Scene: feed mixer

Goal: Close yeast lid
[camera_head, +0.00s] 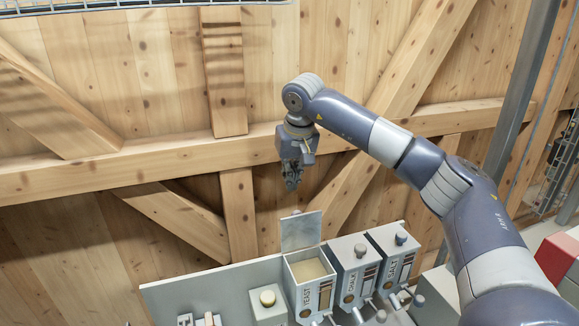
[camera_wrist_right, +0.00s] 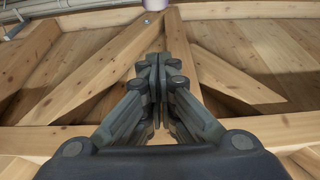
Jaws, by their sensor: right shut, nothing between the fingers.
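The yeast box (camera_head: 309,287) is a grey dispenser labelled YEAST, in the lower middle of the head view. Its lid (camera_head: 301,230) stands open, upright at the back of the box, and pale contents show inside. My right gripper (camera_head: 291,186) hangs above the raised lid, pointing down, apart from it. Its fingers are shut and empty. In the right wrist view the shut fingers (camera_wrist_right: 158,65) fill the middle, with only wooden wall behind; the lid does not show there. My left gripper is in neither view.
The chalk box (camera_head: 354,275) and salt box (camera_head: 393,257) stand to the right of the yeast box, both with lids down and knobs on top. A small box with a round knob (camera_head: 267,298) stands to its left. A beamed wooden wall (camera_head: 130,240) rises behind.

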